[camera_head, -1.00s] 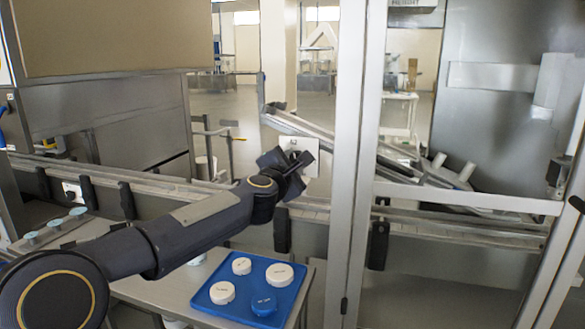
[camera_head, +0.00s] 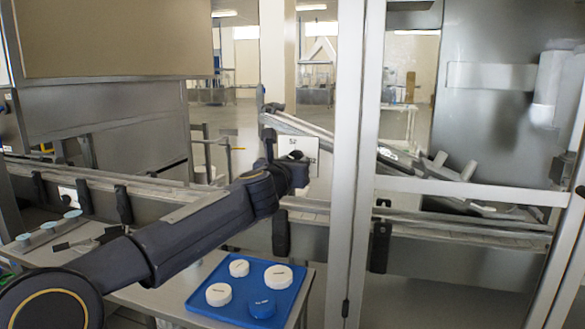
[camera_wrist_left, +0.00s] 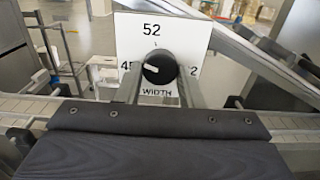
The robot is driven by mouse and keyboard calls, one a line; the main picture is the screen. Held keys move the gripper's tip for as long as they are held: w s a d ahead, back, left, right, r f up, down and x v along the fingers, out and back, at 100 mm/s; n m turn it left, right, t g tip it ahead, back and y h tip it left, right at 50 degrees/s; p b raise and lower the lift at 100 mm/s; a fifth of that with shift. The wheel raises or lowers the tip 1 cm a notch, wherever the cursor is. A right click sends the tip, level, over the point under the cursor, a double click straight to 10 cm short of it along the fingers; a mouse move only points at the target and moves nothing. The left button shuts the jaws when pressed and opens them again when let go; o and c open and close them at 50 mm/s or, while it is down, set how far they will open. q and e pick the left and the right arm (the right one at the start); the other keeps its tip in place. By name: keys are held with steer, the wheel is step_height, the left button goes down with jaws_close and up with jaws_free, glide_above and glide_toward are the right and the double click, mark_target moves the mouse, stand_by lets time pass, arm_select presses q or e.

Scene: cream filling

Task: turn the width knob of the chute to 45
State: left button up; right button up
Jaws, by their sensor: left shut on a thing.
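The width dial is a white plate (camera_head: 311,146) on the chute (camera_head: 300,126). In the left wrist view, the plate (camera_wrist_left: 133,30) reads 52 at the top, 45 at the left and WIDTH below; the right number is partly hidden. The black round width knob (camera_wrist_left: 158,67) sits at its middle. A pale mark on the knob points left, toward the 45 side. My left gripper (camera_head: 297,160) is at the plate. Its fingers (camera_wrist_left: 158,88) are shut on the knob, one on each side. In the head view the gripper hides most of the knob. My right gripper is not in view.
A blue tray (camera_head: 206,309) with white and blue round lids lies on the table below my left arm. A grey upright post (camera_head: 358,150) stands just right of the dial. Conveyor rails (camera_head: 160,187) run below it. Several small light-blue-topped pieces (camera_head: 72,214) sit at the left.

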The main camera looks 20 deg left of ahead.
arm_select(q)
steer(key=shift+d+f+n+b, duration=0.1)
steer(key=shift+n+b, duration=0.5)
steer(key=shift+n, duration=1.05)
steer(key=shift+f+n+b, duration=0.1)
steer(key=shift+n+b, duration=0.5)
steer(key=shift+n, duration=1.05)
steer(key=o, duration=1)
steer(key=shift+r, duration=0.2)
steer(key=s+b, duration=0.1)
steer(key=s, duration=0.7)
